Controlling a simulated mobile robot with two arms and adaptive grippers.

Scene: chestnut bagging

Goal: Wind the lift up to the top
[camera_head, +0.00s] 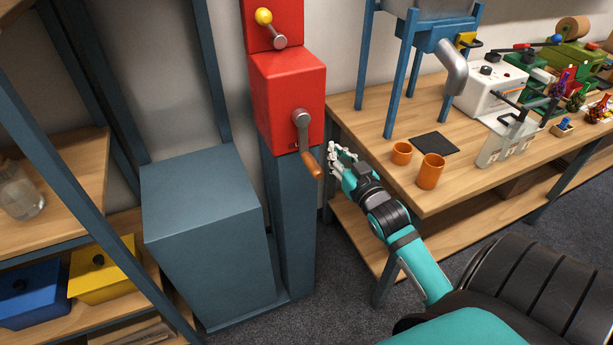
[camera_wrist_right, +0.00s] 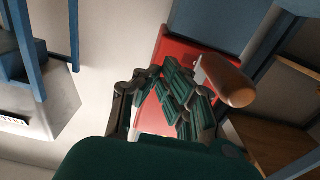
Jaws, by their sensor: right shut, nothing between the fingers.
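The lift's red housing (camera_head: 288,98) stands on a blue-grey column (camera_head: 288,230). A grey crank arm (camera_head: 303,132) on its front hangs down, slightly to the right, and ends in an orange-brown wooden handle (camera_head: 311,164). My right gripper (camera_head: 338,152) is just right of the handle, apart from it, with its fingers shut and empty. In the right wrist view the wooden handle (camera_wrist_right: 229,82) is to the right of my right gripper's fingers (camera_wrist_right: 176,78), with the red housing (camera_wrist_right: 172,52) behind. My left gripper is not in view.
A yellow-knobbed lever (camera_head: 264,17) is above the crank. A blue-grey box (camera_head: 200,200) stands left of the column. The workbench (camera_head: 360,125) at right holds two orange cups (camera_head: 431,171). A shelf with a blue bin (camera_head: 35,293) and a yellow bin (camera_head: 100,274) is at left.

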